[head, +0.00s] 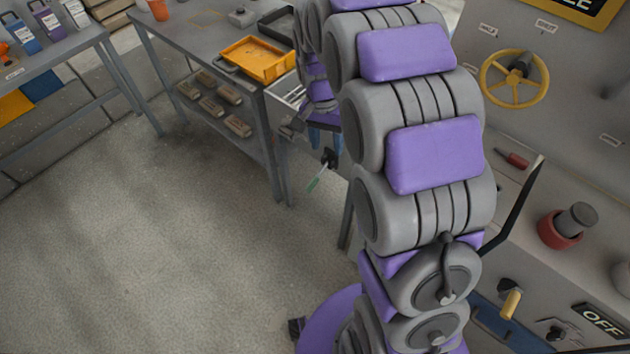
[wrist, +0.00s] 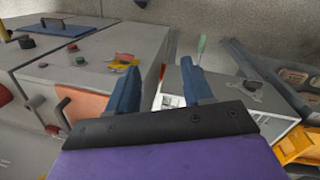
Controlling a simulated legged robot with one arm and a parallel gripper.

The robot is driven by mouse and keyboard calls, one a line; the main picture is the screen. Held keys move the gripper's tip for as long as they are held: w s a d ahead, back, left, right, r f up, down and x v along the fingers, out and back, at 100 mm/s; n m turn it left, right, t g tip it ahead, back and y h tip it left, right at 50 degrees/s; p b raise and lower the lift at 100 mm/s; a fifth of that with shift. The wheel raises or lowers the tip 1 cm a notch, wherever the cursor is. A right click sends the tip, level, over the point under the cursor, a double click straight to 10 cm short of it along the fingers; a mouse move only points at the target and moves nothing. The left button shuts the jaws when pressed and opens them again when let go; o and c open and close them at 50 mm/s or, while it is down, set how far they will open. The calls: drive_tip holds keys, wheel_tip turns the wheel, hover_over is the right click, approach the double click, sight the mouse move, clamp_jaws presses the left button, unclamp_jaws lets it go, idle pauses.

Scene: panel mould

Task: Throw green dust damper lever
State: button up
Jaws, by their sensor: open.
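The green lever (head: 317,180) shows in the head view just below my gripper, its green handle slanting down and left from a black part. In the wrist view the green lever (wrist: 201,46) stands up beyond the tip of the right finger. My gripper (head: 325,138) has blue fingers, and in the wrist view my gripper (wrist: 158,85) is open with nothing between them. The fingers look apart from the lever, but the exact distance is unclear. My arm hides part of the panel in the head view.
A panel with a yellow handwheel (head: 515,79) and a red-based knob (head: 560,229) stands at right. A grey workbench (head: 190,40) carries a yellow tray (head: 257,59). The floor at left is clear.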

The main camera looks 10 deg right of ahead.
drive_tip(key=w+a+f+m, duration=0.2)
drive_tip(key=w+f+m, duration=0.1)
drive_tip(key=w+f, duration=0.65)
drive_tip(key=m, duration=0.1)
approach(313, 179)
drive_tip(key=shift+m, duration=0.3)
drive_tip(key=f+b, duration=0.1)
drive_tip(key=f, duration=0.2)
drive_tip(key=s+f+b, duration=0.1)
drive_tip(key=f, duration=0.3)
drive_tip(key=f+b, duration=0.2)
drive_tip(key=f, duration=0.2)
drive_tip(key=shift+s+d, duration=0.35)
drive_tip(key=shift+d, duration=0.05)
clamp_jaws()
